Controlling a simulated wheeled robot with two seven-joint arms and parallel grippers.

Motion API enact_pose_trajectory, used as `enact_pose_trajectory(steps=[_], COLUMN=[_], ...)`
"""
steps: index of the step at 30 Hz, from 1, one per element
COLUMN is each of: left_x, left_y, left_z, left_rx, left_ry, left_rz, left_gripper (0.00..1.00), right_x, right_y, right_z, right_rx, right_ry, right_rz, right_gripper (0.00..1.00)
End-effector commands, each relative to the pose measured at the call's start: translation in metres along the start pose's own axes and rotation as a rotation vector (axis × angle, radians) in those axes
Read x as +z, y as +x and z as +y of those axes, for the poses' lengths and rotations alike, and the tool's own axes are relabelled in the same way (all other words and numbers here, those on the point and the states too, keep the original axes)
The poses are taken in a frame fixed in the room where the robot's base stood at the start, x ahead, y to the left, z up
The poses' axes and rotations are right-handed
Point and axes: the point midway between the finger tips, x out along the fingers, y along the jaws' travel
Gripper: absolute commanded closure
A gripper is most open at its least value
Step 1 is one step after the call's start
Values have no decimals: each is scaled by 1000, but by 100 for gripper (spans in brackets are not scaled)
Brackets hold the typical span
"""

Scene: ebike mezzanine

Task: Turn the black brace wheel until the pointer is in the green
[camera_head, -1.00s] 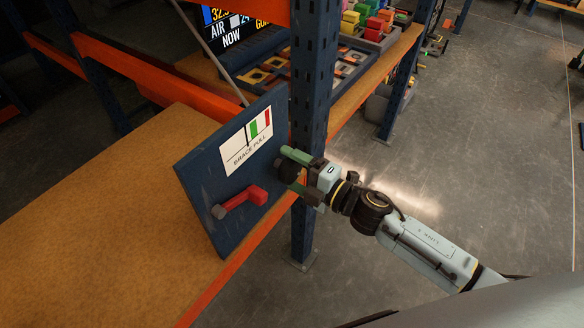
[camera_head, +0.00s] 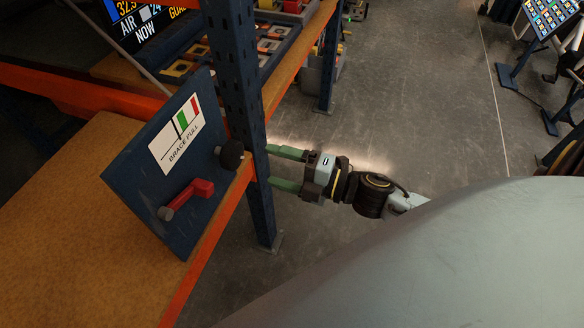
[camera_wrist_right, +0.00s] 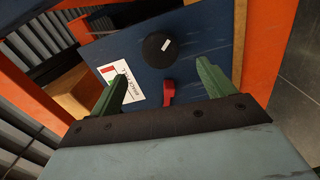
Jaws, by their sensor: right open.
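The black brace wheel (camera_head: 230,154) is a round knob on the right side of a tilted dark blue panel (camera_head: 127,178). It also shows in the right wrist view (camera_wrist_right: 156,52), with a small pale mark on its face. The white BRACE PULL gauge (camera_head: 163,150) has green and red bands. Its thin dark pointer looks to be at or just left of the green band's left edge. My right gripper (camera_head: 270,166) is open and empty, right of the wheel and apart from it. In the right wrist view its green fingers (camera_wrist_right: 160,76) are spread below the wheel. My left gripper is out of view.
A red crank handle (camera_head: 195,190) sticks out from the panel below the gauge. An orange beam (camera_head: 208,235) edges the wooden shelf (camera_head: 60,240).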

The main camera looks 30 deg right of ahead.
Motion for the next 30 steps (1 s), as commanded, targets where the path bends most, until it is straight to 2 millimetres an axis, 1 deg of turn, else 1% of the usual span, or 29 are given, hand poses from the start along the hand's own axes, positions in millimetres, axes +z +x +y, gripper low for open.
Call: enact_pose_trajectory(steps=[1, 3, 7, 11, 25, 26, 28, 29, 30], left_x=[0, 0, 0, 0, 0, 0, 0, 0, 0], left_y=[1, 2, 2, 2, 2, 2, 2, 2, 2], left_z=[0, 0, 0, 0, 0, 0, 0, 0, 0], left_rx=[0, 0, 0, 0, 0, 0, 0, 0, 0], left_ry=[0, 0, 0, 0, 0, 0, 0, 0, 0], left_rz=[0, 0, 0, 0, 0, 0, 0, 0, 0], left_gripper=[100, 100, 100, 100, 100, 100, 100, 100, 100], right_x=[-1, 0, 0, 0, 0, 1, 7, 12, 20], right_y=[-8, -16, -24, -27, -27, -27, -28, -29, -31], right_z=[-1, -1, 0, 0, 0, -1, -10, -17, -30], right_rx=[-2, -1, 1, 2, 1, -1, -14, -24, -42], right_ry=[1, 2, 1, 0, 1, 5, 30, 51, 91], right_rz=[0, 0, 0, 1, 0, -3, -28, -48, -84], right_gripper=[19, 19, 19, 19, 19, 19, 19, 19, 19])
